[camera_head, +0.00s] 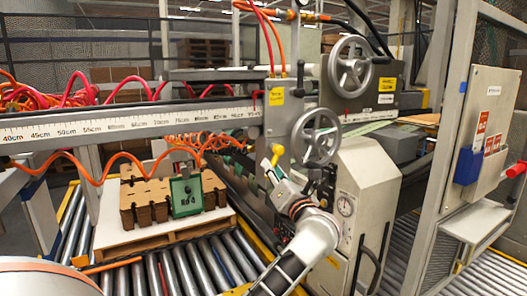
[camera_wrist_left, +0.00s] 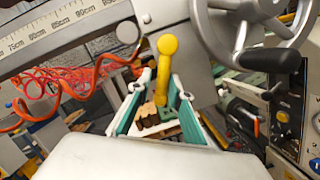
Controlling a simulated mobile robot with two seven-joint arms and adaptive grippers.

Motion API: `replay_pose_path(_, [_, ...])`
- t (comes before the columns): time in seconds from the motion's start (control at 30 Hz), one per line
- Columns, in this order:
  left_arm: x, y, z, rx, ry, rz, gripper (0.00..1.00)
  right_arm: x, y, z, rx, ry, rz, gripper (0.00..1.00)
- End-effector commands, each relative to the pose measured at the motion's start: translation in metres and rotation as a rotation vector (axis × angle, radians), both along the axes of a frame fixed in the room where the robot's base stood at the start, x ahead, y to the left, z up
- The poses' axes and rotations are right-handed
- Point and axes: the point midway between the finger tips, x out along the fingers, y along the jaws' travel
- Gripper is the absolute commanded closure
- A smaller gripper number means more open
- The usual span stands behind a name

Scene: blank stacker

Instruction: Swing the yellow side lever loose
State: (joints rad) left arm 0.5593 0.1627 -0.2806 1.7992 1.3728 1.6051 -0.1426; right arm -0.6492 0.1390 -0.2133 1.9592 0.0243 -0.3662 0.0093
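The yellow side lever (camera_head: 277,152) has a round knob and hangs on the grey machine housing below the ruler beam. In the left wrist view the lever (camera_wrist_left: 164,68) points down, its knob at the top. My left gripper (camera_head: 270,172) is just below the lever in the head view. In the left wrist view its teal-padded fingers (camera_wrist_left: 159,88) are spread apart, with the lever's lower part showing between them. Contact with either finger cannot be made out. My right gripper is not in view.
A grey handwheel (camera_head: 316,137) is close right of the lever, with another (camera_head: 350,66) above. The ruler beam (camera_head: 130,122) and orange coiled hoses are at left. Stacked brown blanks (camera_head: 145,202) lie on a pallet over rollers. A control box (camera_head: 490,125) stands at right.

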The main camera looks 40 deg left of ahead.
Motion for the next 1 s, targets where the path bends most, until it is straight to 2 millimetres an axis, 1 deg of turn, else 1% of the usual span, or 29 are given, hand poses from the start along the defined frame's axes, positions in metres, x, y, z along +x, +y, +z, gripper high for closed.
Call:
replay_pose_path(0.03, [-0.001,0.001,0.003,0.005,0.01,0.001,0.81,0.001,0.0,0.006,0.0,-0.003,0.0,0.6])
replay_pose_path(0.6, [-0.006,0.002,0.007,0.05,0.12,0.0,0.81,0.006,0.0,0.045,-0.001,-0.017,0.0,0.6])
replay_pose_path(0.7, [-0.007,0.003,0.01,0.062,0.148,0.001,0.81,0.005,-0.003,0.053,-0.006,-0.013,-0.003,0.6])
replay_pose_path(0.93, [-0.01,0.004,0.011,0.088,0.215,0.001,0.81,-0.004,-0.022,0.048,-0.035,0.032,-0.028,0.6])
replay_pose_path(1.0, [-0.013,0.006,0.014,0.117,0.284,0.001,0.81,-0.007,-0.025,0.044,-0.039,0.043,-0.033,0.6])
